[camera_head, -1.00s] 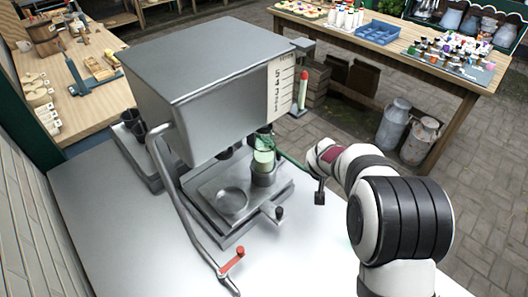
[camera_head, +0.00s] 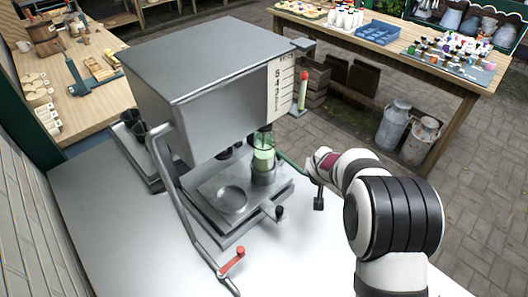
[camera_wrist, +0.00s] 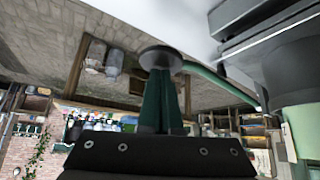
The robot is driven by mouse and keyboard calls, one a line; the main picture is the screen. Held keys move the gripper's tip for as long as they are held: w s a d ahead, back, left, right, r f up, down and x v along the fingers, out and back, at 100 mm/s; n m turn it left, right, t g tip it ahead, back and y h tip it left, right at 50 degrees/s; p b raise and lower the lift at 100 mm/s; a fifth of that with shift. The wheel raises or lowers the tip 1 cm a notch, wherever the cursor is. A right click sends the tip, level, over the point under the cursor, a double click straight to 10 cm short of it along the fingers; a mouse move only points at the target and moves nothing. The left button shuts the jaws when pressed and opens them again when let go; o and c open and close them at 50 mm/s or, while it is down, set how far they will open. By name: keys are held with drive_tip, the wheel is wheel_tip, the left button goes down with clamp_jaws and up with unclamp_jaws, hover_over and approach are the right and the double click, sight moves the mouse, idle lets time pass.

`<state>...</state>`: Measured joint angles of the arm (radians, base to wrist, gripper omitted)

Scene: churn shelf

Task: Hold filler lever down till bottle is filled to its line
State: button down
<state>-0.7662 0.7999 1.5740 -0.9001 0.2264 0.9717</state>
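The filler is a grey metal box (camera_head: 205,85) with a numbered scale (camera_head: 282,85). A clear bottle (camera_head: 264,142) stands upright in the holder below it, with pale green liquid inside; a fill line cannot be made out. The green filler lever (camera_head: 290,161) runs from beside the bottle to my gripper (camera_head: 319,190). In the wrist view, the lever (camera_wrist: 215,78) ends in a round dark knob (camera_wrist: 160,57). My gripper's green fingers (camera_wrist: 161,78) are close together, with their tips at the knob and apparently touching it; the contact itself is hidden.
A red-handled crank (camera_head: 232,262) and a bent grey bar (camera_head: 178,195) stand at the filler's front left. A drip tray (camera_head: 212,225) lies under it. The bench top (camera_head: 300,260) is bare in front. A table (camera_head: 455,95) with bottles and milk cans (camera_head: 393,125) stand behind.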

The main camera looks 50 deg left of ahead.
drive_tip(key=shift+f, duration=1)
idle(5.6)
